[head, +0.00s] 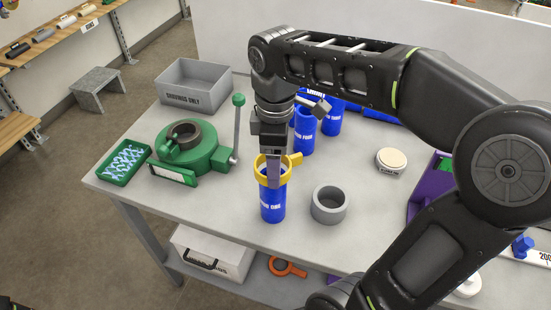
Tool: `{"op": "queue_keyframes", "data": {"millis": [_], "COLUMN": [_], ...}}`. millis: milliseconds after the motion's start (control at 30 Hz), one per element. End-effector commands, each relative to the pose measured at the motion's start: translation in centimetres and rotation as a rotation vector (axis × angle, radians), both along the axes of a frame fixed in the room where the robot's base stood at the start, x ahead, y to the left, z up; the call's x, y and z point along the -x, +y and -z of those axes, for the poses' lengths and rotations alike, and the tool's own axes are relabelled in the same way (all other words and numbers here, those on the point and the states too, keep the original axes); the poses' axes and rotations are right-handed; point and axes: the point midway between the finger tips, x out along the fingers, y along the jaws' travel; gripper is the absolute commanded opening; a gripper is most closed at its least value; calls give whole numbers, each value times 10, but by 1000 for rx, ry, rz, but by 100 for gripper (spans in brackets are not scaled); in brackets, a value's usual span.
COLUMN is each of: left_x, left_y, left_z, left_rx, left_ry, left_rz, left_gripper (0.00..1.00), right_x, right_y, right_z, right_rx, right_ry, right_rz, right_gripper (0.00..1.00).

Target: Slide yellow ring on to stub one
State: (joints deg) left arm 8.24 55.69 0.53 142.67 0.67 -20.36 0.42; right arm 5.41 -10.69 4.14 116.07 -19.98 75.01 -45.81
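A blue stub (273,205) stands upright near the front middle of the table; its white label is too small to read surely. The yellow ring (292,166), with a short tab on its right, is at the top of this stub. It appears to be around the stub's rim, but I cannot tell how far down it sits. My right gripper (273,182) points straight down at the ring, with a finger crossing in front of the ring and stub top. It is seen edge-on, so its opening and grip are unclear. My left gripper is out of view.
More blue stubs (304,135) stand just behind. A grey ring (329,205) and a round cream disc (391,160) lie to the right. A green clamp (190,155) with an upright lever, a green tray (124,162) and a grey bin (194,85) stand left.

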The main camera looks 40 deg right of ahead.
Motion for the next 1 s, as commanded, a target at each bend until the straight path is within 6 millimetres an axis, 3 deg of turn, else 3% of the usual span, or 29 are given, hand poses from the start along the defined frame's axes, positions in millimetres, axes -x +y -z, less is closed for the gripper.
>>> {"op": "queue_keyframes", "data": {"millis": [1000], "left_x": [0], "left_y": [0], "left_z": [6], "left_rx": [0], "left_ry": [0], "left_rz": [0], "left_gripper": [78], "right_x": [0], "right_y": [0], "right_z": [9], "right_rx": [0], "right_ry": [0], "right_rz": [0], "right_gripper": [32]}}
